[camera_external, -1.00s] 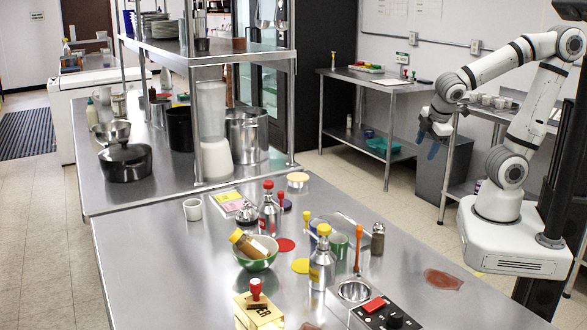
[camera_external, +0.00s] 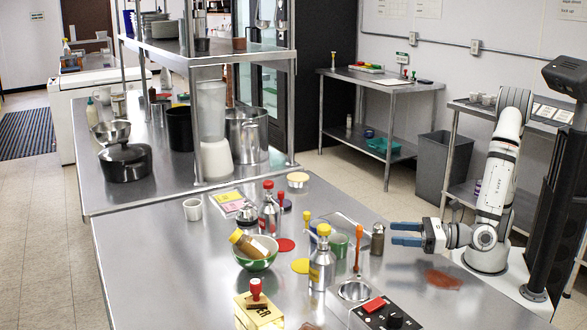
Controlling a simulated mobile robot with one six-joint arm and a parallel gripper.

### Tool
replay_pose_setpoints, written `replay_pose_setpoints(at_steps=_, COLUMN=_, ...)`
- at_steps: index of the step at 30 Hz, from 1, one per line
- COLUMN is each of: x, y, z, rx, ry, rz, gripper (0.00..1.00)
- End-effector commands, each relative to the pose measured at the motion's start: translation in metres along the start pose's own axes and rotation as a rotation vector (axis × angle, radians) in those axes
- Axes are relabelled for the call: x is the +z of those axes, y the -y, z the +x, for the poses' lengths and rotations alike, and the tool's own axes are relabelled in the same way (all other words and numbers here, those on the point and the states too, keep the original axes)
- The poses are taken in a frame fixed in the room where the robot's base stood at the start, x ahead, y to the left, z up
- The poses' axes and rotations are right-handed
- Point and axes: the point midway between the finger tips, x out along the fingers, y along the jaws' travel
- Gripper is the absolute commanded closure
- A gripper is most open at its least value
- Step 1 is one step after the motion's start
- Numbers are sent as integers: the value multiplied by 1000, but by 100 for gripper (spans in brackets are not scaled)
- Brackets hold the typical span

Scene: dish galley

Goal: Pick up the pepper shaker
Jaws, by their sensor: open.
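The pepper shaker (camera_external: 377,240), a small container with dark contents and a grey cap, stands upright on the steel counter, right of the orange-handled tool. My gripper (camera_external: 394,233) is just right of it with its blue fingers pointing left toward it. The fingers are open with a gap between them, and nothing shows in the gap. The fingertips look close to the shaker, but I cannot tell the exact distance in depth.
An orange-handled tool (camera_external: 358,246), a green cup (camera_external: 339,243) and a yellow-capped bottle (camera_external: 322,266) stand left of the shaker. A reddish flat patch (camera_external: 442,279) lies right on otherwise clear counter.

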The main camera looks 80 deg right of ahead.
Motion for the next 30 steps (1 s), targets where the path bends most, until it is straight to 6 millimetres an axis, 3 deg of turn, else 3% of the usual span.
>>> replay_pose_setpoints(at_steps=11, x=-1, y=4, z=32, rx=-8, ry=7, rz=-22, gripper=42)
replay_pose_setpoints(at_steps=21, x=-3, y=8, z=74, rx=-8, ry=6, rz=-21, gripper=42)
replay_pose_setpoints(at_steps=30, x=-2, y=7, z=77, rx=-6, ry=6, rz=-20, gripper=44)
